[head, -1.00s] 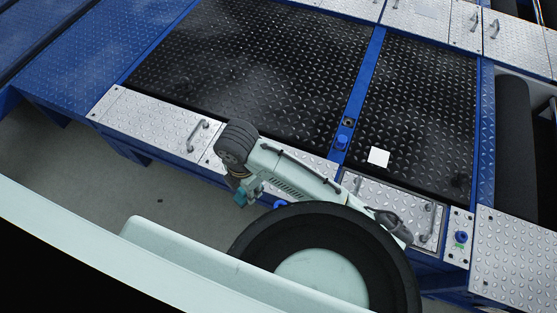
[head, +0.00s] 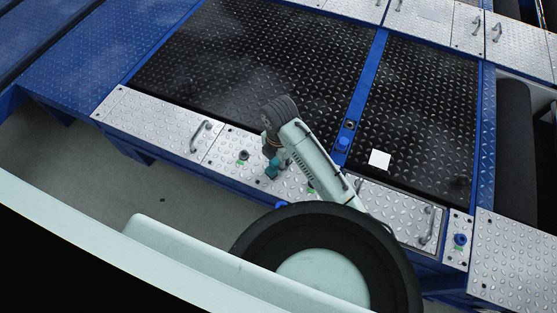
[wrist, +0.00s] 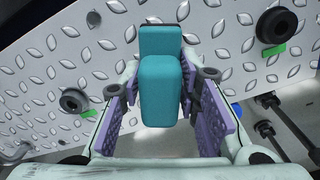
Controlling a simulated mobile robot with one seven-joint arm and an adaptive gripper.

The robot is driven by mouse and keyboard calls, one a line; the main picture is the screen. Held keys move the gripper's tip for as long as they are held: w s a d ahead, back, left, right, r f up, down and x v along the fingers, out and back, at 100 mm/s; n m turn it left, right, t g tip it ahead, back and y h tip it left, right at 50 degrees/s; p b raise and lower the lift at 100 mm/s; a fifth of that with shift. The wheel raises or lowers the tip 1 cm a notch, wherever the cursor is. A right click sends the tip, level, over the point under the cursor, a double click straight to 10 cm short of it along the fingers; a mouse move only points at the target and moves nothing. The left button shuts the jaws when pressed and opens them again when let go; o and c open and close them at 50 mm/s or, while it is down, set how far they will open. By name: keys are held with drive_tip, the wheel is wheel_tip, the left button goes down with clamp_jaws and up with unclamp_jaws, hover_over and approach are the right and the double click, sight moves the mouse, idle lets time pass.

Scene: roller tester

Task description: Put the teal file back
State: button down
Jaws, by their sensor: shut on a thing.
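The teal file (wrist: 165,92) shows in the wrist view as a teal block with rounded edges, between the purple finger pads. My gripper (wrist: 160,110) is shut on it. The file's far end lies over the silver tread plate, and I cannot tell whether it touches. In the head view a small part of the teal file (head: 272,171) shows below my wrist, over the silver plate at the tester's front edge. The rest is hidden by my gripper (head: 272,160) and arm.
Round black fittings with green marks sit on the silver plate, one at left (wrist: 73,101) and one at right (wrist: 276,25) in the wrist view. A white square (head: 379,158) lies on the black tread plate. Blue knobs (head: 460,239) and metal handles (head: 200,136) stand up nearby.

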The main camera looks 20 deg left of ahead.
drive_tip(key=shift+f, duration=0.1)
drive_tip(key=c, duration=1.2)
unclamp_jaws()
wheel_tip(320, 180, up, 12)
drive_tip(key=shift+r+p, duration=0.15)
drive_tip(key=shift+p, duration=1.05)
drive_tip(key=shift+a, duration=0.1)
